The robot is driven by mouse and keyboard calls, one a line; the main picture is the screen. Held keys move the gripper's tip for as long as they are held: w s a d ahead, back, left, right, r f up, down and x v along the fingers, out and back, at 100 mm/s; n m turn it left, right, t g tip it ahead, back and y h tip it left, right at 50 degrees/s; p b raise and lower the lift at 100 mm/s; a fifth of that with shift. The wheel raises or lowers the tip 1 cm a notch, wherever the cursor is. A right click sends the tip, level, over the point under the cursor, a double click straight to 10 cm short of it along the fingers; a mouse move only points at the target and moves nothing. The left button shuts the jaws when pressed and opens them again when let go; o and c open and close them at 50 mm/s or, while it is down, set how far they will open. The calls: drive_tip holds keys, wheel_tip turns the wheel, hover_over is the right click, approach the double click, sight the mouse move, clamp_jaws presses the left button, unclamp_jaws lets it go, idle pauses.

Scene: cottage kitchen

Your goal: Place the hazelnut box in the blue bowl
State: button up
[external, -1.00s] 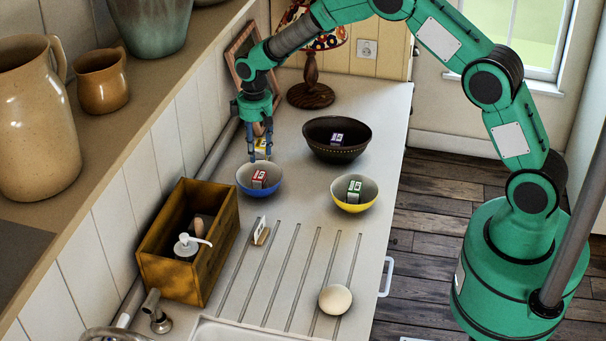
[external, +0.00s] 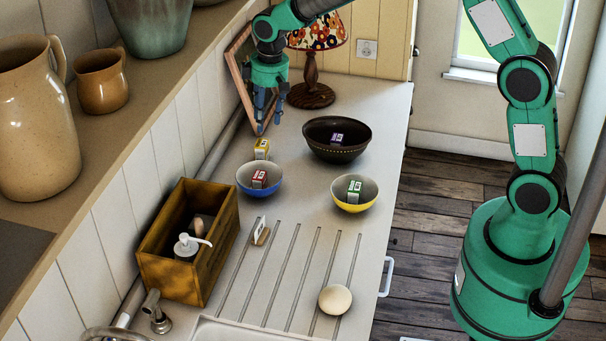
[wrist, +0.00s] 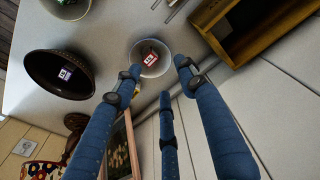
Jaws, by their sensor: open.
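The blue bowl (external: 244,187) stands on the counter with a small red-labelled box (external: 260,179) inside it; the bowl (wrist: 138,47) and box (wrist: 149,58) also show in the wrist view. A small yellow box (external: 262,148) stands behind the bowl; a finger partly hides it in the wrist view. Purple and green boxes sit in two other bowls. No label is legible, so I cannot tell which is the hazelnut box. My gripper (external: 268,121) is open and empty, above the counter behind the blue bowl, apart from it; its blue fingers (wrist: 155,75) are spread.
The dark bowl (external: 320,148) with the purple box (external: 336,139) and the yellow bowl (external: 343,205) with the green box (external: 354,188) stand to the right. A wooden crate (external: 222,245), lamp (external: 311,88) and picture frame (external: 238,62) stand nearby. The right counter edge is clear.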

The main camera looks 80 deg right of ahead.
drive_tip(key=s+a+r+t, duration=0.1)
drive_tip(key=s+a+r, duration=0.5)
drive_tip(key=s+r, duration=0.35)
drive_tip(key=s+a+r+t, duration=0.1)
drive_tip(key=s+a+r, duration=0.5)
drive_tip(key=s+r, duration=0.3)
drive_tip(key=s+a+t, duration=0.1)
drive_tip(key=s+a, duration=0.2)
drive_tip(key=s, duration=0.8)
drive_tip(key=s+a+t, duration=0.1)
drive_tip(key=s+a, duration=0.3)
drive_tip(key=s, duration=0.8)
drive_tip(key=shift+r+n, duration=0.3)
drive_tip(key=shift+n, duration=0.1)
wheel_tip(320, 180, down, 14)
drive_tip(key=b, duration=1.3)
drive_tip(key=shift+r+b, duration=0.15)
drive_tip(key=shift+b, duration=0.25)
